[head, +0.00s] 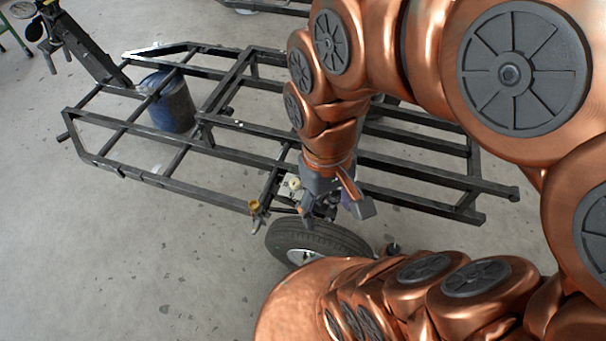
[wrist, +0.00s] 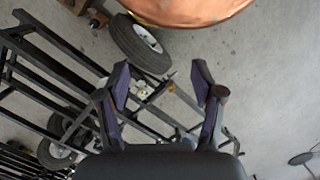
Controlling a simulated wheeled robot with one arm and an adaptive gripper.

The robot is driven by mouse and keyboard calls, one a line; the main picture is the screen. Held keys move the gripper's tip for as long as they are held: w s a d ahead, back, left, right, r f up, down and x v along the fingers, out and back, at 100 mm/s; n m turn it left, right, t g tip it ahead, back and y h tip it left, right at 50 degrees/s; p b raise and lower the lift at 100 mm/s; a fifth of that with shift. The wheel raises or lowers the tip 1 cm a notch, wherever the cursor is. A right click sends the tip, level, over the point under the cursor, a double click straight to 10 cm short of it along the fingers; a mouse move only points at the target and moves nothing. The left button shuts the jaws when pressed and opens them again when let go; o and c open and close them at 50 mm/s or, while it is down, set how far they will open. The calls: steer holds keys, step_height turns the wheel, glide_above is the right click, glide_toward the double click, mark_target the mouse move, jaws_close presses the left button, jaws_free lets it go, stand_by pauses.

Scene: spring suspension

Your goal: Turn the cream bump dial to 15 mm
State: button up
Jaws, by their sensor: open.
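A small cream part (head: 294,184), which looks like the bump dial, sits on the dark metal frame just left of my gripper in the head view. A small pale part also shows between my fingers in the wrist view (wrist: 141,89), but I cannot tell if it is the dial. Its markings are too small to read. My gripper (head: 336,206) is open, above the frame's near side by the wheel. In the wrist view my gripper (wrist: 161,76) has its two purple-sided fingers wide apart, with no object held. My gripper and wrist hide part of the suspension.
The black trailer frame (head: 420,178) spans the middle, with a tyre (head: 318,236) at its near side. A brass-coloured part (head: 256,206) stands left of the dial. A blue drum (head: 172,104) stands at the back left. Concrete floor (head: 130,270) is clear at front left.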

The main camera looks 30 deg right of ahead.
steer(key=w+f+b, duration=1.3)
steer(key=w, duration=0.2)
steer(key=m+t+b, duration=0.2)
steer(key=b, duration=2.2)
glide_above(295, 182)
step_height(295, 182, down, 34)
steer(key=shift+s+a+r, duration=0.15)
steer(key=shift+f, duration=0.35)
step_height(295, 182, down, 7)
steer(key=shift+f+b, duration=0.15)
steer(key=shift+b, duration=1.05)
steer(key=shift+m, duration=0.3)
steer(key=c, duration=1.1)
